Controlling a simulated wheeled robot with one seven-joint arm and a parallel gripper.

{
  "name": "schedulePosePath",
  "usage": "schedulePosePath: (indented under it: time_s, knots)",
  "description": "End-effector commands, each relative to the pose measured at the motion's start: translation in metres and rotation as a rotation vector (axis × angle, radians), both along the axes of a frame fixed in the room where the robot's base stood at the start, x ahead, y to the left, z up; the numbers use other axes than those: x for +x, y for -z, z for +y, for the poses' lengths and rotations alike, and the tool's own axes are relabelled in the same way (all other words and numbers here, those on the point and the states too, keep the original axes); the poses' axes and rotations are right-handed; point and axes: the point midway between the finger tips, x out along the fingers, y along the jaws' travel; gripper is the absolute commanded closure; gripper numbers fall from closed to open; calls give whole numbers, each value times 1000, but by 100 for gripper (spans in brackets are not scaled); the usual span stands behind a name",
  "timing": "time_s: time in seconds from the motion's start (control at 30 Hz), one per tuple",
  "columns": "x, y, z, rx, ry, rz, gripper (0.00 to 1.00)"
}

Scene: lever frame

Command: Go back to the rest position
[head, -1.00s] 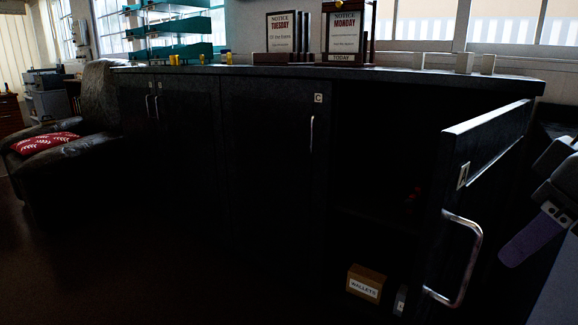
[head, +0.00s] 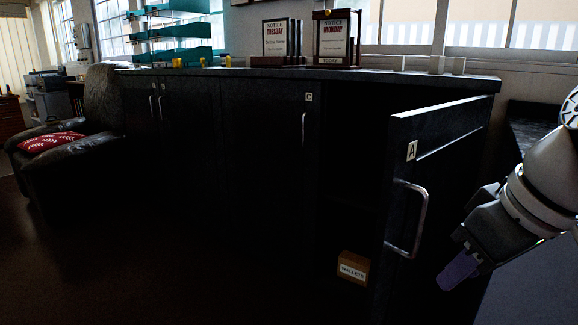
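My gripper (head: 460,272) is at the right of the head view, beside the open cabinet door marked A (head: 440,165). Its purple finger points down and to the left. It is apart from the door's metal handle (head: 408,220), and nothing shows in its grip. Only one finger can be made out clearly, so its opening cannot be judged. The door stands swung out from the dark cabinet. A brown box labelled WALLETS (head: 353,268) sits low inside the open compartment.
The cabinet door marked C (head: 265,165) is shut. Two notice boards (head: 282,42) (head: 335,38) and teal trays (head: 175,30) stand on the countertop. A dark armchair (head: 95,130) with a red cushion is at the left. The floor in front is clear.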

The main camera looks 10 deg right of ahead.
Motion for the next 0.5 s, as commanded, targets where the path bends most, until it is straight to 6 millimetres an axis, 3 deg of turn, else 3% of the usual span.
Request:
schedulePosePath:
  time_s: [0.17,0.5]
  knots:
    - [13,43,25,2,72,-7,68]
    - [18,165,81,0,265,-66,68]
